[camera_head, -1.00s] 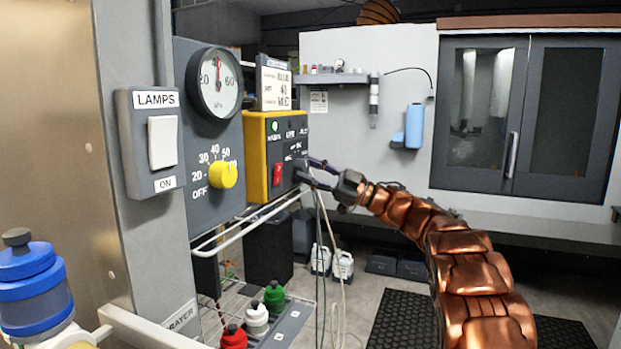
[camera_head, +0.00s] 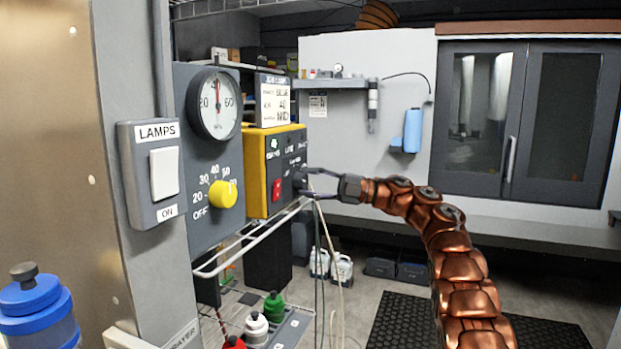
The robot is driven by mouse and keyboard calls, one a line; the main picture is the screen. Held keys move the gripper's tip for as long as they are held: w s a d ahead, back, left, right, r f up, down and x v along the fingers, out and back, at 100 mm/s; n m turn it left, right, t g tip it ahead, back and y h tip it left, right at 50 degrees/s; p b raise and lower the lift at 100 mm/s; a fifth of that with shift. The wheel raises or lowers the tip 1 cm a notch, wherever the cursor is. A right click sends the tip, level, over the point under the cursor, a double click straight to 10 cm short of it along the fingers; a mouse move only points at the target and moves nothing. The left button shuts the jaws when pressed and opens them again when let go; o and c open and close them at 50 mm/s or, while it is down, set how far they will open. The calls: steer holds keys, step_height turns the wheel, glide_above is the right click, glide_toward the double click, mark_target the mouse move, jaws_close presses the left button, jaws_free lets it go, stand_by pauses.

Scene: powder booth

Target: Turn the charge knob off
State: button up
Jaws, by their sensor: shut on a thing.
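A yellow box (camera_head: 257,178) with a black front panel stands on the right of the grey panel. Its face carries a red switch (camera_head: 277,190) and small labels that I cannot read. My gripper (camera_head: 303,183) reaches in from the right and is shut on a small dark knob (camera_head: 299,180) at the lower right of that face. The fingers partly hide the knob, and I cannot read its pointer or setting. A separate yellow knob (camera_head: 223,194) with an OFF-to-numbers scale sits under the round gauge (camera_head: 214,104), apart from my gripper.
A lamps switch box (camera_head: 152,175) is at the left. A white wire rail (camera_head: 250,240) and hanging cables (camera_head: 333,262) are below the box. Bottles with red, white and green caps (camera_head: 273,304) stand lower down.

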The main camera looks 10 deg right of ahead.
steer(key=shift+n, duration=0.4)
steer(key=o, duration=1.1)
steer(key=shift+o, duration=0.2)
steer(key=shift+f+m, duration=0.15)
steer(key=shift+m, duration=0.25)
